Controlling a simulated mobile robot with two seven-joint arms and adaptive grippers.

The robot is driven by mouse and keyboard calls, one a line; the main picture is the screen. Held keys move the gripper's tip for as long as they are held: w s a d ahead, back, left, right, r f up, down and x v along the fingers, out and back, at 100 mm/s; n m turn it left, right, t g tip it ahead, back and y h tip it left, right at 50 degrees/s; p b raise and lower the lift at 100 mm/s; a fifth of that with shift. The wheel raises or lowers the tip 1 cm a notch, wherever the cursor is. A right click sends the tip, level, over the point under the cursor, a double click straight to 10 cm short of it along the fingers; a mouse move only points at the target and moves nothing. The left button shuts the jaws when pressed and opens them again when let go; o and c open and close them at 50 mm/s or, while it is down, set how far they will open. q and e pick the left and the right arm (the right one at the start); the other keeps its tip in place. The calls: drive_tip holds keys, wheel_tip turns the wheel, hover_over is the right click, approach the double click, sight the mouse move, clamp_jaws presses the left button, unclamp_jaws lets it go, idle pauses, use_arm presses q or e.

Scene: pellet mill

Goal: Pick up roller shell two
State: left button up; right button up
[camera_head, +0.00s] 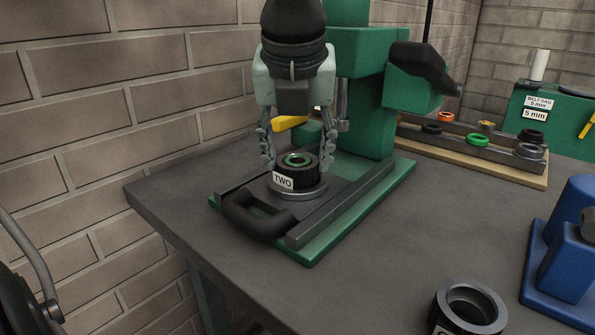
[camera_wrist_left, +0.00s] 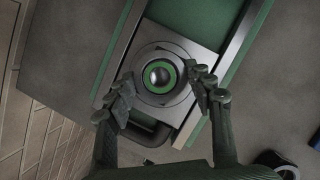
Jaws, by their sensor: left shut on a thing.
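Roller shell two (camera_head: 296,176) is a dark ring with a white TWO label and a green inner ring. It stands upright on a round grey seat (camera_head: 298,192) on the sliding plate of the green press. My left gripper (camera_head: 297,164) points down from above, with its fingers on either side of the shell, shut on it. In the left wrist view, the shell (camera_wrist_left: 160,75) lies between the fingertips (camera_wrist_left: 162,93), its green ring around a shiny centre. The contact faces are partly hidden. My right gripper is not in view.
The green press (camera_head: 355,110) rises right behind the shell, and a black handle (camera_head: 252,217) sticks out in front. Another dark ring (camera_head: 470,305) stands at the front right by a blue fixture (camera_head: 565,250). A rack (camera_head: 470,145) with several rings is at the back right.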

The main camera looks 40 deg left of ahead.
use_arm(q)
drive_tip(key=c, duration=0.4)
drive_tip(key=shift+r, duration=0.1)
drive_tip(key=shift+w+r, duration=0.1)
drive_tip(key=shift+r, duration=0.65)
wheel_tip(320, 180, up, 3)
drive_tip(key=shift+f, duration=0.2)
drive_tip(key=s+a+r, duration=0.2)
drive_tip(key=s, duration=0.1)
drive_tip(key=s+a+r+b, duration=0.1)
drive_tip(key=s+a+r, duration=0.1)
drive_tip(key=s, duration=0.1)
drive_tip(key=s+a+r, duration=0.2)
drive_tip(key=s, duration=0.1)
drive_tip(key=shift+s+a+r, duration=0.35)
drive_tip(key=shift+s+r, duration=0.05)
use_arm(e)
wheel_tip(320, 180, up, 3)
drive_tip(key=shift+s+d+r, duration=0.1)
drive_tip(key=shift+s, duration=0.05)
use_arm(q)
drive_tip(key=o, duration=0.9)
clamp_jaws()
